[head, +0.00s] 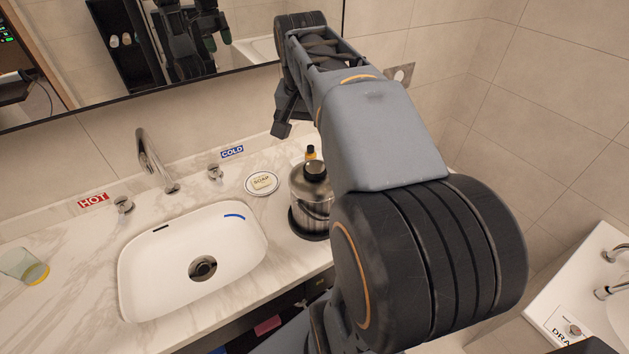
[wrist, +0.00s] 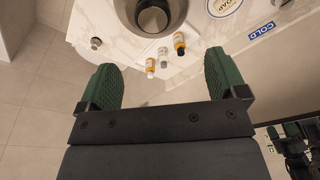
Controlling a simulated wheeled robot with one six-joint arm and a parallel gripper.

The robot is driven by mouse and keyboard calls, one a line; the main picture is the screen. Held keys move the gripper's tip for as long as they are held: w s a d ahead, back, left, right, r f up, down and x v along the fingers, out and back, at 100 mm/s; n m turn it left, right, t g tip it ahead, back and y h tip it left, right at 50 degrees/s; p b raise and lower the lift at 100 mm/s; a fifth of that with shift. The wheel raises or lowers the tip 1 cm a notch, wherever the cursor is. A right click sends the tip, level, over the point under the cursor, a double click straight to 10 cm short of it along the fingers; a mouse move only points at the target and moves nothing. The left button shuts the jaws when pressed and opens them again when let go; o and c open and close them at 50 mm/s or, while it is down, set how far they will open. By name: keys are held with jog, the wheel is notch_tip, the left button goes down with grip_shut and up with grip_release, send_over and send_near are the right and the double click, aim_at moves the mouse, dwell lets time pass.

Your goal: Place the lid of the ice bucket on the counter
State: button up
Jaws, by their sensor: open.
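The ice bucket (head: 311,207) is a shiny metal vessel standing upright on the counter (head: 85,255), right of the sink. Its lid (head: 301,177) sits on top, with a black knob (head: 315,169). The bucket's dark round shape (wrist: 152,14) shows at the top of the wrist view, cut off by the frame edge. My gripper (head: 281,124) is raised behind the bucket, near the mirror, partly hidden by my arm. In the wrist view its green fingers (wrist: 160,72) are wide apart with nothing between them. The fingers are apart from the lid.
Several small bottles (wrist: 162,57) stand beside the bucket; one bottle (head: 311,153) shows behind it. A soap dish (head: 262,191), the sink (head: 160,285), the faucet (head: 150,160) and a glass (head: 22,267) lie to the left. The mirror (head: 100,75) is close behind.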

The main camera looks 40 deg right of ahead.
jog(key=d+m, duration=0.1)
jog(key=d, duration=0.1)
send_over(315, 166)
jog(key=f, duration=0.6)
jog(key=shift+s+a+f, duration=0.15)
jog(key=shift+s+a, duration=0.25)
jog(key=shift+w+d+f, duration=0.1)
jog(key=shift+f, duration=1)
jog(key=shift+w+d+f, duration=0.1)
jog(key=shift+d+f, duration=0.05)
jog(key=shift+f, duration=0.95)
jog(key=shift+w+d+f, duration=0.1)
jog(key=shift+f, duration=1)
jog(key=c, duration=1.1)
jog(key=shift+r, duration=0.1)
jog(key=shift+c, duration=0.2)
